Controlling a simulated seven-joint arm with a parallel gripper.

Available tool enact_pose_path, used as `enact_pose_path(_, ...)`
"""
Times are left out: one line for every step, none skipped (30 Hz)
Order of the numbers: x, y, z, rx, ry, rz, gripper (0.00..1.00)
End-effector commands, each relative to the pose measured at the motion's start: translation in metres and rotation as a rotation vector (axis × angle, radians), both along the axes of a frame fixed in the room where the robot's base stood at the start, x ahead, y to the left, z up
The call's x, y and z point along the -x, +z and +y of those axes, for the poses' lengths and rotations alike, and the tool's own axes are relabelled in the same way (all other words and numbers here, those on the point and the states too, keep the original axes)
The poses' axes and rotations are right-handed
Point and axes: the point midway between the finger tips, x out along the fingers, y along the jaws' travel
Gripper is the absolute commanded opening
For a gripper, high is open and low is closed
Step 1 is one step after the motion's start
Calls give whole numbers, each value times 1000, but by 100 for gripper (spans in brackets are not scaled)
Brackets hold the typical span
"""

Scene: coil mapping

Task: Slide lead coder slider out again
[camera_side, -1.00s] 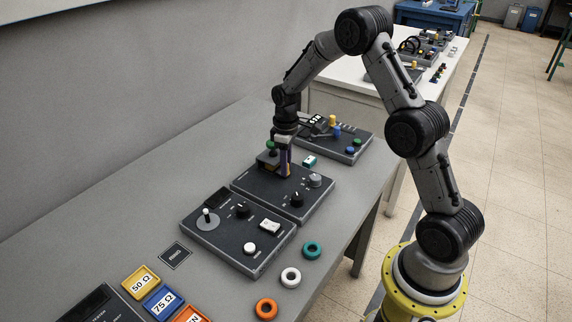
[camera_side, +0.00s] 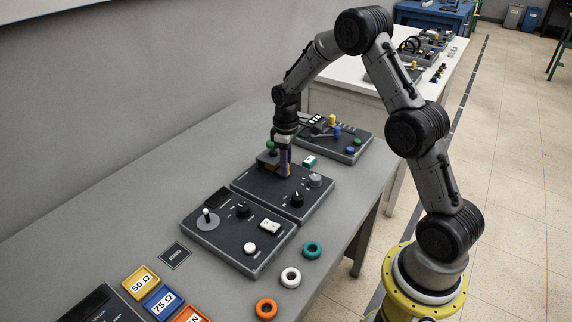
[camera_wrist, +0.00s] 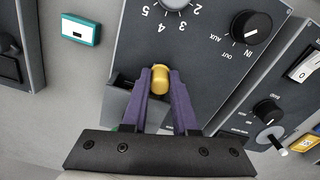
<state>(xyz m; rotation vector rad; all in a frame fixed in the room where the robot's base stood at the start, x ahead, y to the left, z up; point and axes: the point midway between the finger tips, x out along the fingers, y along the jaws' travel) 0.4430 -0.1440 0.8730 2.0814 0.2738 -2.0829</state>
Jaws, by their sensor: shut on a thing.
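The lead coder slider shows as a small gold knob (camera_wrist: 160,78) on the dark panel (camera_wrist: 205,70) in the wrist view. The purple fingers of my gripper (camera_wrist: 160,88) are shut on it, one on each side. A grey block lies beside the fingers at left, partly hidden by them. In the side view my gripper (camera_side: 284,165) reaches down onto the far left part of the middle panel (camera_side: 262,193). There the fingers hide the slider, so its position along its track cannot be told.
The middle panel also bears a black knob (camera_side: 297,199) and a grey dial (camera_side: 315,181). A panel with a joystick (camera_side: 207,214) stands nearer. Another panel (camera_side: 355,138) with coloured knobs stands beyond. Teal (camera_side: 312,250), white (camera_side: 291,277) and orange (camera_side: 266,309) rings lie at the table's right.

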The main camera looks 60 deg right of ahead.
Motion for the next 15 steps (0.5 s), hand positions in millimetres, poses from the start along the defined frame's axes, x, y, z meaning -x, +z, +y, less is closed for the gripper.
enact_pose_path(0,1,0,0,0,-2,0)
enact_pose_path(0,1,0,0,0,-2,0)
enact_pose_path(0,1,0,0,0,-2,0)
enact_pose_path(0,1,0,0,0,-2,0)
enact_pose_path(-1,1,0,0,0,-2,0)
enact_pose_path(-1,1,0,0,0,-2,0)
enact_pose_path(-1,1,0,0,0,-2,0)
enact_pose_path(-1,1,0,0,0,-2,0)
enact_pose_path(-1,1,0,1,0,-2,0)
enact_pose_path(-1,1,0,1,0,-2,0)
enact_pose_path(-1,1,0,1,0,-2,0)
enact_pose_path(-1,1,2,0,1,-2,0)
enact_pose_path(-1,1,6,0,2,-2,0)
enact_pose_path(-1,1,10,0,3,-2,0)
enact_pose_path(-1,2,18,0,5,-3,0)
